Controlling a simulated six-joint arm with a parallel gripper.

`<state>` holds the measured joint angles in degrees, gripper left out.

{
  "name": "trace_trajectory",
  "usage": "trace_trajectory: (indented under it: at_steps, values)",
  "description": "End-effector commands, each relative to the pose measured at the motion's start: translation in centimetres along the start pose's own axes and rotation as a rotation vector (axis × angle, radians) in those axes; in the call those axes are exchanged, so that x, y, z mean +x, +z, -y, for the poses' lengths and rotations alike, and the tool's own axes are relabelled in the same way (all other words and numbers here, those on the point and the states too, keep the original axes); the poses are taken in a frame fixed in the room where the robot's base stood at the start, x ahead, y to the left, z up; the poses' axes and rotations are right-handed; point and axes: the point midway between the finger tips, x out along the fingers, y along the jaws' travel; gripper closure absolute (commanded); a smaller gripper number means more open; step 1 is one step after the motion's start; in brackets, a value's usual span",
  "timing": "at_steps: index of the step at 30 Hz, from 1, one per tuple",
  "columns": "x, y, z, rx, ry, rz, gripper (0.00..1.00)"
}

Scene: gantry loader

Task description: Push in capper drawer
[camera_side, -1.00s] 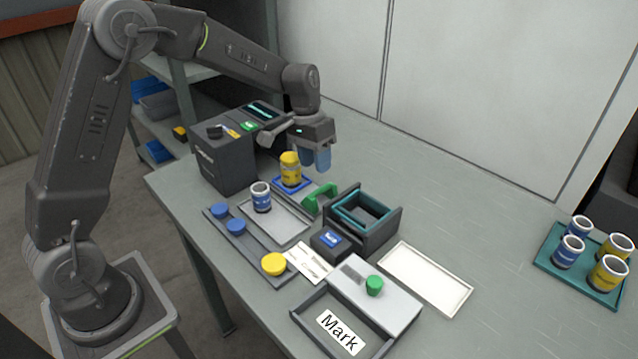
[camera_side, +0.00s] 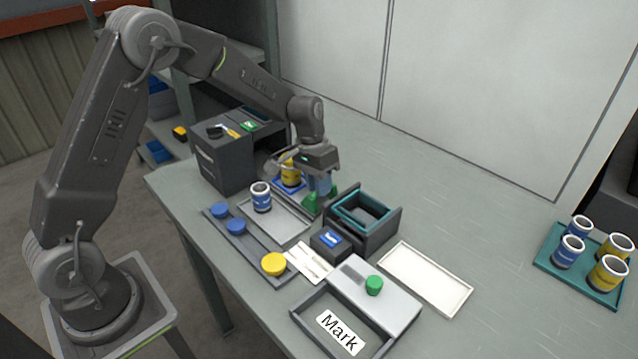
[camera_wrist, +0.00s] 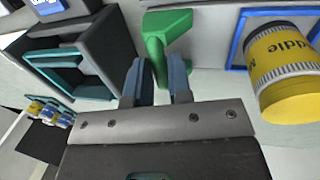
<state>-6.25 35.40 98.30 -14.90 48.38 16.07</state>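The capper (camera_side: 222,165) is a dark box at the back left of the table. Its drawer (camera_side: 297,205) is out at the front, with a yellow jar (camera_side: 290,172) standing upright in a blue square frame and a green handle (camera_side: 311,203) at the outer end. My gripper (camera_side: 320,187) is low at the handle. In the wrist view, my blue fingers (camera_wrist: 163,85) are apart, with the green handle (camera_wrist: 156,50) in line with the gap between them. I cannot tell whether they touch it. The yellow jar (camera_wrist: 285,75) also shows there, at the right.
A blue jar (camera_side: 261,197) stands on a grey tray left of the drawer, by a rail with blue and yellow lids. A dark bin with a teal rim (camera_side: 338,216) stands close right. A teal tray (camera_side: 548,262) holds several jars at far right.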

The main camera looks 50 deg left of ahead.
Motion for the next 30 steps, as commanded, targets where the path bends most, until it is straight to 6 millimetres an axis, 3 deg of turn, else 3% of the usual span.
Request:
trace_trajectory:
  at_steps: [6, 17, 30]
  values:
    - [0.0, 0.0, 0.0, 0.000, 0.000, 0.000, 1.00]
    - [-0.1, 0.0, 0.2, -0.002, 0.000, -0.001, 1.00]
    - [-1.8, -0.1, 8.8, -0.003, 0.001, -0.002, 1.00]
